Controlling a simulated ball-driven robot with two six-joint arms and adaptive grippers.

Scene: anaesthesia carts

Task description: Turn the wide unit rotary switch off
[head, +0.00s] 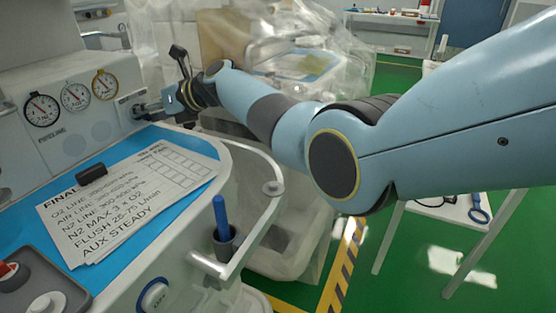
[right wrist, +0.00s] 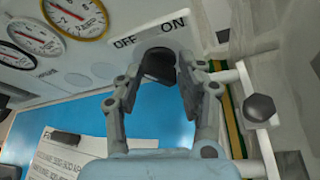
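The wide unit rotary switch (right wrist: 158,64) is a dark knob on the pale panel, with the words OFF and ON printed above it in the right wrist view. Which word it points to is not clear. My right gripper (right wrist: 159,76) is open, with one finger on each side of the knob. Whether the fingertips touch it cannot be told. In the head view my right gripper (head: 146,108) reaches the panel from the right, just right of the gauges, and largely hides the switch. My left gripper is not in view.
Round gauges (head: 75,97) sit left of the switch. Below is a blue worktop (head: 32,228) with a printed checklist (head: 130,200) and a black clip. A rail (head: 262,228) and a cup with a blue pen (head: 222,218) are at the front edge.

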